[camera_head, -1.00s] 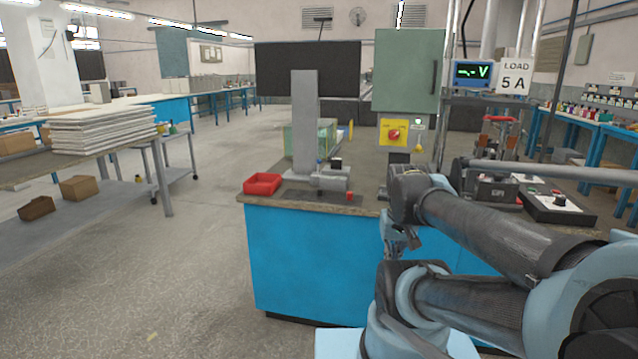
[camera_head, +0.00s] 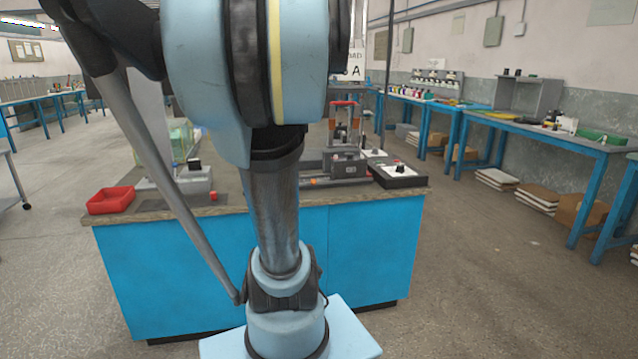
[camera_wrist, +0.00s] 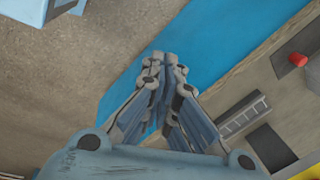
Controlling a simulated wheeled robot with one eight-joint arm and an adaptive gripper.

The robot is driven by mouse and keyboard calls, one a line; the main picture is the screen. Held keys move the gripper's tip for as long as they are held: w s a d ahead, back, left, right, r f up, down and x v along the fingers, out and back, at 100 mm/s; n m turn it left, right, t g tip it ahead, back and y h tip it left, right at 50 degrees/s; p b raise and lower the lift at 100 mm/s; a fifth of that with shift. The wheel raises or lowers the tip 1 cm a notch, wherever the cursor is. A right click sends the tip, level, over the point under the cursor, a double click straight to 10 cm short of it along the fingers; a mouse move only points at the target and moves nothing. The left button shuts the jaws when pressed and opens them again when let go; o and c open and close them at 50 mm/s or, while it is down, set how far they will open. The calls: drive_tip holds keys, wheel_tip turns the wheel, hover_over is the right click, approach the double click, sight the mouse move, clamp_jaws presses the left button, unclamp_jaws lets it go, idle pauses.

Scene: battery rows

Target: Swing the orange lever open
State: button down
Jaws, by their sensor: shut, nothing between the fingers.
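A small orange bar (camera_head: 317,182), which looks like the orange lever, lies low at the front of a dark grey device (camera_head: 345,164) on the workbench. My arm hides its left part, so I cannot tell its exact angle. The lever cannot be made out in the wrist view. My gripper (camera_wrist: 166,62) is shut and empty in the wrist view, over the bench's blue front and edge. In the head view my gripper is hidden or out of frame.
In the wrist view a red knob (camera_wrist: 298,60) stands near the bench edge.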

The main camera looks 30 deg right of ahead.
sight(323, 180)
drive_tip(key=w+d+r+m, duration=0.1)
drive_tip(key=w+d+m, duration=0.4)
drive_tip(key=d, duration=0.4)
drive_tip(key=w+d+r+m+t, duration=0.1)
drive_tip(key=w+d+r+m, duration=0.15)
drive_tip(key=d+m, duration=0.55)
drive_tip(key=w+d+r+m, duration=0.1)
drive_tip(key=w+d+m, duration=0.4)
drive_tip(key=d, duration=0.4)
drive_tip(key=shift+m, duration=0.7)
drive_tip(key=shift+w+a+r+x, duration=0.15)
drive_tip(key=shift+w+x, duration=0.25)
drive_tip(key=shift+x, duration=1.55)
drive_tip(key=shift+w+a+r+x, duration=0.15)
drive_tip(key=shift+w+x, duration=0.25)
drive_tip(key=shift+x, duration=1.55)
drive_tip(key=shift+w+a+r+x, duration=0.15)
drive_tip(key=shift+w+x, duration=0.25)
drive_tip(key=shift+x, duration=1.55)
drive_tip(key=shift+a, duration=0.1)
drive_tip(key=shift+w+a, duration=0.55)
drive_tip(key=shift+w, duration=0.4)
drive_tip(key=shift+s, duration=0.1)
